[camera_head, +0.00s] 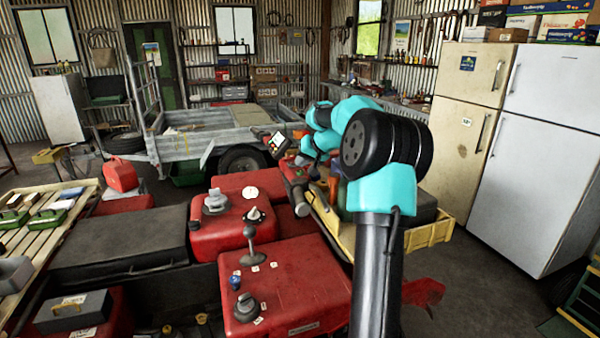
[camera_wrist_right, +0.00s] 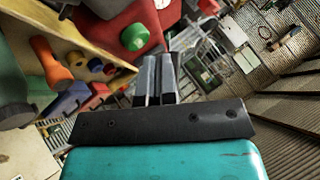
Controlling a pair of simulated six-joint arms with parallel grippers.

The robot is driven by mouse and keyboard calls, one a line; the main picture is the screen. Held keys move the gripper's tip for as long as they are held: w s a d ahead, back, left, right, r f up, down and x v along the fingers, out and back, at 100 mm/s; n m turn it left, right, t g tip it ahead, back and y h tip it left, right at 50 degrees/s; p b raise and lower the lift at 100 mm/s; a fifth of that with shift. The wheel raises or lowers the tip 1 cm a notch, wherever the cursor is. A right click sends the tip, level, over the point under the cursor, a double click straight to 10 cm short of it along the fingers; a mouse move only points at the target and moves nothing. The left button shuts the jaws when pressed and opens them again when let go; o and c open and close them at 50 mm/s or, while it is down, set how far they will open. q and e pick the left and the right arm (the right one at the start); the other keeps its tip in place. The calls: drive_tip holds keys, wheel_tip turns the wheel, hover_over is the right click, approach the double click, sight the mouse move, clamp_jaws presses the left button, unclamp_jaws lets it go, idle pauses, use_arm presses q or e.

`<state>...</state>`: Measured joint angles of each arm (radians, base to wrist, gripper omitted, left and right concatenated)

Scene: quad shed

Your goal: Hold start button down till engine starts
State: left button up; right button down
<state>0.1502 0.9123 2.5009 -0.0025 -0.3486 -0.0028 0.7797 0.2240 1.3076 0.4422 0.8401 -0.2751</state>
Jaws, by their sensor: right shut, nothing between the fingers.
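The red quad (camera_head: 290,285) stands in the middle of the head view, with a handlebar grip (camera_head: 302,208) and a dash display (camera_head: 277,141) at its far side. In the right wrist view a round green button (camera_wrist_right: 134,37) sits on a red housing (camera_wrist_right: 110,30); it may be the start button. My right gripper (camera_wrist_right: 157,60) is shut and empty. In the picture its fingertips are just right of and below the green button; I see no contact. In the head view my own arm partly hides the gripper, and I cannot make out the button there.
A yellow wooden tray (camera_head: 435,235) with coloured items is beside the quad, under my right arm. A grey trailer (camera_head: 190,145) stands behind. Two fridges (camera_head: 545,140) are at the right. A slatted bench (camera_head: 35,235) with tools is at the left.

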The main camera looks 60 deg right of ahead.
drive_tip(key=shift+f, duration=0.3)
drive_tip(key=shift+f, duration=0.5)
idle(1.6)
idle(1.0)
drive_tip(key=shift+r, duration=0.9)
drive_tip(key=shift+r, duration=0.15)
drive_tip(key=shift+r, duration=2.4)
